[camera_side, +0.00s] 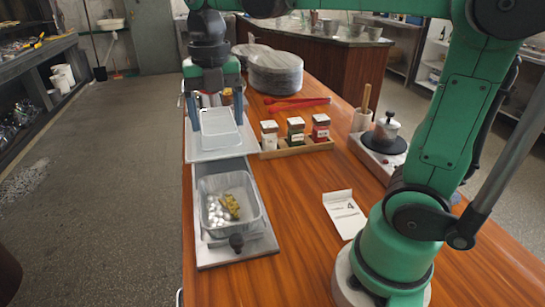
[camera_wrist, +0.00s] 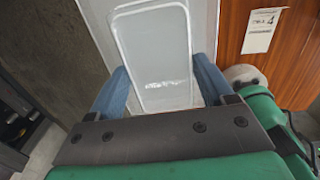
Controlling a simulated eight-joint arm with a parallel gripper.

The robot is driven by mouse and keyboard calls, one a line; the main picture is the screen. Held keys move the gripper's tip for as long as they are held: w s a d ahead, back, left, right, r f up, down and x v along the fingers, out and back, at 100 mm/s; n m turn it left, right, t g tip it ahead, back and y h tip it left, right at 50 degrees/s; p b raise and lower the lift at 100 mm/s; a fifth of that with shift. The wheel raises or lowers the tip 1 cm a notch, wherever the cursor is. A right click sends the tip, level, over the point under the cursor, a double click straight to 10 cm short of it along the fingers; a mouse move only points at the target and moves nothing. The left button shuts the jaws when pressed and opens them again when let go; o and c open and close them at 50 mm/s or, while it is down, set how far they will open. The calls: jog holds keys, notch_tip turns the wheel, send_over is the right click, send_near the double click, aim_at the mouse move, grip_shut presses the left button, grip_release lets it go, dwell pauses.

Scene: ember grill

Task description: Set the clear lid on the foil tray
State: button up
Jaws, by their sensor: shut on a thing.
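The clear lid (camera_side: 222,138) is a translucent rounded rectangle between the two blue fingers of my gripper (camera_side: 217,120). In the wrist view the lid (camera_wrist: 155,50) fills the space between the fingers, and my gripper (camera_wrist: 160,66) is shut on its long sides. The lid is over a pale flat board; whether it touches the board is unclear. The foil tray (camera_side: 258,218) stands nearer the side camera, open on top, with white round pieces and yellow-green food inside. My gripper is beyond the tray, not over it. The tray is not clearly visible in the wrist view.
The tray sits on a grey metal base with a dark knob (camera_side: 236,242). Right of the lid is a wooden rack (camera_side: 298,147) with three spice jars.

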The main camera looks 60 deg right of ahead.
jog(key=shift+f, duration=6.7)
jog(key=o, duration=1.1)
jog(key=shift+r, duration=0.15)
jog(key=shift+r, duration=2.7)
